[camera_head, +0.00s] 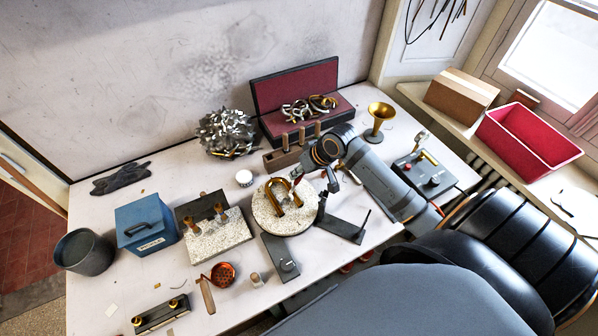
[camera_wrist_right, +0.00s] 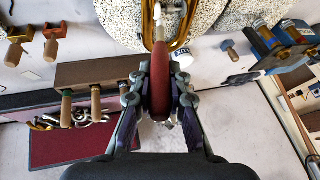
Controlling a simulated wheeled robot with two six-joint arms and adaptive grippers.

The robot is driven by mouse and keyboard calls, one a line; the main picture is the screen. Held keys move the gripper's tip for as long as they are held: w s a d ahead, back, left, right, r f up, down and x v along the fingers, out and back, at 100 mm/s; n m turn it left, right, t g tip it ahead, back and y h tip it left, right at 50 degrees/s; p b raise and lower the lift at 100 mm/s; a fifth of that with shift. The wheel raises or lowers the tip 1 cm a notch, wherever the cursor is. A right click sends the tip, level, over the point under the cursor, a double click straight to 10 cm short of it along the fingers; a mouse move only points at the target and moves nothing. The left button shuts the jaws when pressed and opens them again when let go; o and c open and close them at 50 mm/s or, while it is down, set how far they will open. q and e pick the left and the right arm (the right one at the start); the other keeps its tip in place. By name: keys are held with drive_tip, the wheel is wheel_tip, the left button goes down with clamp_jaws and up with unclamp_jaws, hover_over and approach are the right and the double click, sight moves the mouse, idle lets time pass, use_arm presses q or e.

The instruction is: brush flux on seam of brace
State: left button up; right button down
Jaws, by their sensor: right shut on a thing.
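A bent brass tube (camera_head: 276,203) stands on a round speckled plate (camera_head: 263,216) in the middle of the table. It also shows at the top of the right wrist view (camera_wrist_right: 148,22). My right gripper (camera_head: 331,184) is just right of the tube. In the right wrist view my right gripper (camera_wrist_right: 162,76) is shut on a brush with a red-brown handle (camera_wrist_right: 163,92). The brush's narrow end points at the brass tube; I cannot tell if it touches. A white jar (camera_head: 244,177) stands behind the plate. The brace seam is too small to make out.
A wooden rack (camera_head: 282,160) with upright handles stands behind the plate. A dark stand (camera_head: 342,228) is at its front right, a speckled block (camera_head: 222,232) at its left. A red-lined case (camera_head: 292,88) lies at the back. The table's left front has some bare room.

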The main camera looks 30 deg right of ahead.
wheel_tip(320, 180, up, 4)
drive_tip(key=p, duration=0.3)
drive_tip(key=shift+r+p, duration=0.25)
drive_tip(key=shift+p, duration=0.15)
drive_tip(key=shift+r, duration=1.4)
